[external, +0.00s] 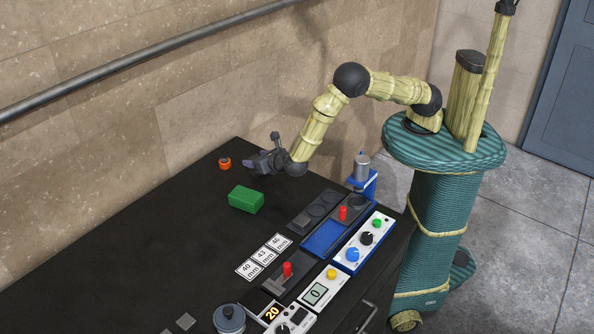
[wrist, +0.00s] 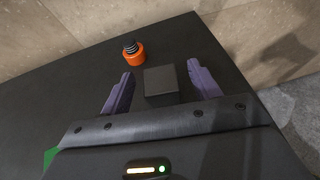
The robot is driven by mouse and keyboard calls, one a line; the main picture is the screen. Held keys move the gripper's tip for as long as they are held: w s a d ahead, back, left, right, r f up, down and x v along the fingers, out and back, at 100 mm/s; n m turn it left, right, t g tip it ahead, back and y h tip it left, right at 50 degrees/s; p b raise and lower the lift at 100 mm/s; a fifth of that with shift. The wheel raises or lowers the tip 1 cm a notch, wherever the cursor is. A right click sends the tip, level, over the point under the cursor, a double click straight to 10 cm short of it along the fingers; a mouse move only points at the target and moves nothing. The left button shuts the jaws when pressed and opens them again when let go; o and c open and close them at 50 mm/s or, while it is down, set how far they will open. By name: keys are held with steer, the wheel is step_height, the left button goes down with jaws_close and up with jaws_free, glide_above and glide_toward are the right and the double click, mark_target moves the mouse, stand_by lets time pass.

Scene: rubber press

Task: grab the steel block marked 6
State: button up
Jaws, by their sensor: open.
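My gripper (external: 262,160) is open over the far part of the black table. In the wrist view its two purple fingers (wrist: 160,84) stand apart, with a dark grey block (wrist: 161,80) between them. In the external view my gripper hides the block.
An orange ring-like piece with a dark coiled top (wrist: 133,52) stands beyond the left finger; it also shows in the external view (external: 224,163). A green block (external: 246,200) lies nearer.

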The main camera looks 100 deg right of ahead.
steer(key=x, duration=0.2)
steer(key=shift+w+d+f, duration=0.15)
steer(key=shift+w+d, duration=0.05)
steer(key=shift+c, duration=0.4)
jaws_close()
